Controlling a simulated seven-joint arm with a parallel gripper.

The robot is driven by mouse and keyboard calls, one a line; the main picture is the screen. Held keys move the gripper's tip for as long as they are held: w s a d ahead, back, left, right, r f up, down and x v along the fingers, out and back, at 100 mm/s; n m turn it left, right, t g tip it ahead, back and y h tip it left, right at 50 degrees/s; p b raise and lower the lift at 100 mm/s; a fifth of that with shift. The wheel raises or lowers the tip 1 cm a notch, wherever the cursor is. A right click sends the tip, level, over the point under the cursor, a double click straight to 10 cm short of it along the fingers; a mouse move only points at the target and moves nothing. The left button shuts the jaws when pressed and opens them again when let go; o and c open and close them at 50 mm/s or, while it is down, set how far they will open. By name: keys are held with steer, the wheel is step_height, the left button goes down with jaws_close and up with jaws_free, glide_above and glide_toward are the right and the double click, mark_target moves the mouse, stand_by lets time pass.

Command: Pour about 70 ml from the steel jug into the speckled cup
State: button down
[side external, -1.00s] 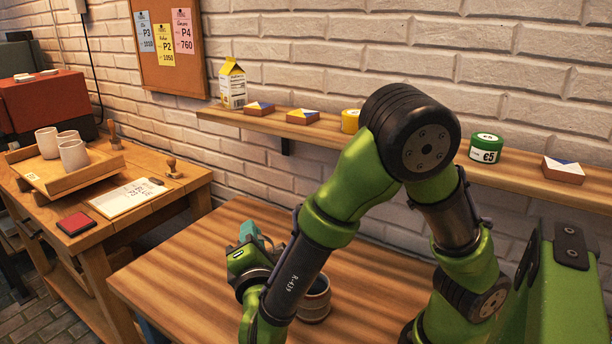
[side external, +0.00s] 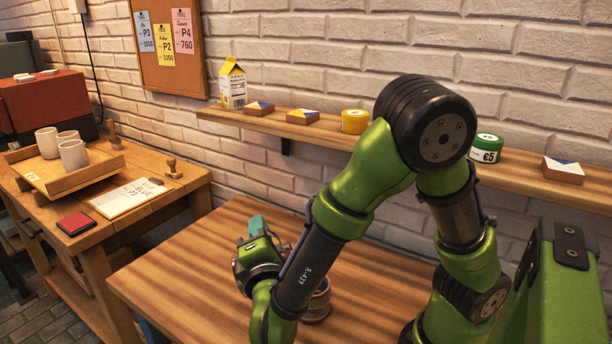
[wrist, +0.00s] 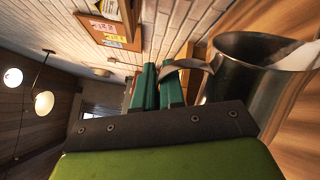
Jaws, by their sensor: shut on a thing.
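My gripper (side external: 258,226) is over the wooden table in the side view, its teal fingers pointing up and back. In the wrist view, the gripper (wrist: 160,85) is shut on the handle of the steel jug (wrist: 235,90). The jug's dark opening and a patch of white, apparently its liquid, show at the right edge there. My arm hides the jug in the side view. A brownish cup (side external: 319,303), apparently the speckled one, stands on the table, partly hidden behind my forearm. Its inside and any stream of liquid cannot be seen.
The table (side external: 175,270) is clear to the left. A wall shelf (side external: 340,136) behind holds a milk carton (side external: 232,84), a yellow tin (side external: 354,121), a green tin (side external: 486,148) and small boxes. A side table at left bears a tray (side external: 65,176) of cups.

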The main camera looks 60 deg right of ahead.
steer(key=shift+s+d+r+m, duration=0.3)
steer(key=shift+s+d+m, duration=0.1)
steer(key=shift+s+d, duration=0.1)
stand_by(0.8)
steer(key=shift+s+d+r+m, duration=0.25)
steer(key=shift+s+m, duration=0.05)
steer(key=shift+m, duration=0.3)
stand_by(0.7)
steer(key=w+a+n, duration=0.1)
steer(key=w+a+f+n, duration=0.1)
steer(key=shift+w+a+f+n, duration=0.3)
steer(key=shift+w+n, duration=0.1)
steer(key=shift+w+a+f+n, duration=0.4)
steer(key=shift+f+n, duration=0.25)
steer(key=shift+n, duration=0.2)
steer(key=shift+w+a+f+n, duration=0.4)
steer(key=shift+f+n, duration=0.2)
steer(key=shift+n, duration=0.25)
